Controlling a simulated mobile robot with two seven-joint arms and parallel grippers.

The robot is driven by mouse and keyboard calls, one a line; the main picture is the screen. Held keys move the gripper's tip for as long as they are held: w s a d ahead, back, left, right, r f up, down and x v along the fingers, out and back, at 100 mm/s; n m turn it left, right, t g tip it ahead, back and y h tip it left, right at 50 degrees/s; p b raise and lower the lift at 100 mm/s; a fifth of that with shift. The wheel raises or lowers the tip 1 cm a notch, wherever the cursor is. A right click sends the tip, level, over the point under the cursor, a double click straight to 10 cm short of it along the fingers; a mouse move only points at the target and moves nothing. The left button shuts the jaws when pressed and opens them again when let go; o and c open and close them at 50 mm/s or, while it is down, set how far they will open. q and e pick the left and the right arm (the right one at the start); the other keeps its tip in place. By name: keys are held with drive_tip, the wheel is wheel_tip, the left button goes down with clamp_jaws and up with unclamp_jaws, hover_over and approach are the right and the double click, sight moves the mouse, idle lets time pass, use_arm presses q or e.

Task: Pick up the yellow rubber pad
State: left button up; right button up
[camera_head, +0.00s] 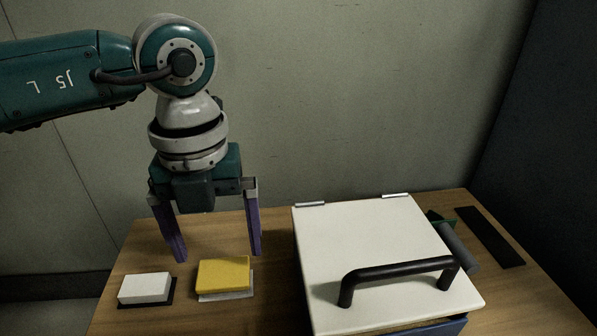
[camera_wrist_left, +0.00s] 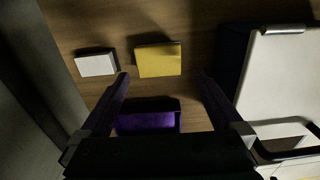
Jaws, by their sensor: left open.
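The yellow rubber pad (camera_head: 223,273) lies on a thin pale plate (camera_head: 226,296) on the wooden table, at the front left in the head view. My left gripper (camera_head: 216,254) points down with its two purple fingers wide apart and nothing between them. Its fingertips look higher than the pad and a little behind it. In the left wrist view the yellow pad (camera_wrist_left: 158,60) shows just beyond the open fingertips (camera_wrist_left: 161,75), roughly centred between them. My right gripper is not in view.
A white block (camera_head: 145,288) on a dark base lies left of the yellow pad. A box with a hinged white lid (camera_head: 380,240) and black handle (camera_head: 395,272) stands to the right. A dark strip (camera_head: 490,236) lies at the far right. The wall is behind the table.

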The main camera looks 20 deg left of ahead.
sight(223, 272)
use_arm(q)
wheel_tip(223, 272, down, 4)
drive_tip(key=b, duration=0.3)
drive_tip(key=shift+a+f, duration=0.15)
drive_tip(key=shift+f, duration=0.1)
drive_tip(key=shift+r, duration=0.1)
drive_tip(key=c, duration=0.9)
